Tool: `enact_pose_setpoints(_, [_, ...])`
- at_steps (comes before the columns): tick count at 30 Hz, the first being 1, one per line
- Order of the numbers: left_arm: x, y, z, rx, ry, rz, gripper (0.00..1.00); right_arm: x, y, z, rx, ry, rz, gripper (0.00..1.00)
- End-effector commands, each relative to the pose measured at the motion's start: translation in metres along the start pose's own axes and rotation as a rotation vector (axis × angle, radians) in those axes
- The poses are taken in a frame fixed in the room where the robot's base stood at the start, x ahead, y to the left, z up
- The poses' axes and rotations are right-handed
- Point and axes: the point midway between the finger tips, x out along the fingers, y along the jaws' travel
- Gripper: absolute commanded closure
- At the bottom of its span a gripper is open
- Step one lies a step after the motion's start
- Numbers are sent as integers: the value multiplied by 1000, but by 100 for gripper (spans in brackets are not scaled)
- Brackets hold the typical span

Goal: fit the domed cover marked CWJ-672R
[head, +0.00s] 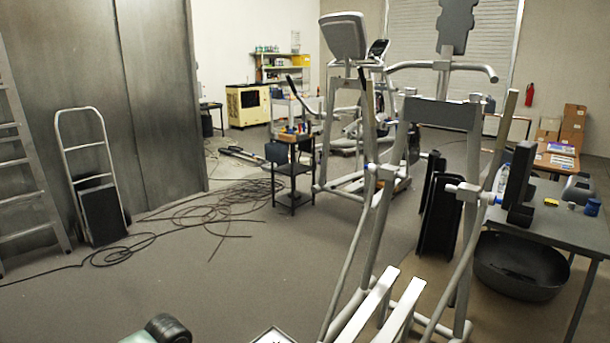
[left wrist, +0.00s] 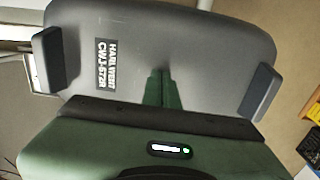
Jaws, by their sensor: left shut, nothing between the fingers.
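In the left wrist view a wide grey cover with rounded corners (left wrist: 205,45) fills the upper part. A black label (left wrist: 106,58) on its left side carries white text. Its number resembles CWJ-672R, but one digit is hard to read. The labelled face is not identifiable in the head view. My right gripper is not in view.
A grey elliptical frame (head: 440,113) stands close in front, with another machine behind. A table (head: 555,222) at the right holds a dark upright part (head: 519,172) and small items; a dark round tub (head: 520,265) lies beneath. Cables (head: 215,205) and a hand truck (head: 95,175) occupy the left.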

Motion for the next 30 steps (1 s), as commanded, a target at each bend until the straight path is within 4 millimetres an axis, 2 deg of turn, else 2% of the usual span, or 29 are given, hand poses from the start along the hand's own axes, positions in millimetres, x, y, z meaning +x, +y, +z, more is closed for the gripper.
enact_pose_setpoints(3, [-13,0,0,0,1,1,100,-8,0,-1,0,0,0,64])
enact_pose_setpoints(21, [-60,0,0,0,1,0,100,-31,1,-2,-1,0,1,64])
enact_pose_setpoints(30, [-64,0,0,0,0,-1,100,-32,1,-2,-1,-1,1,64])
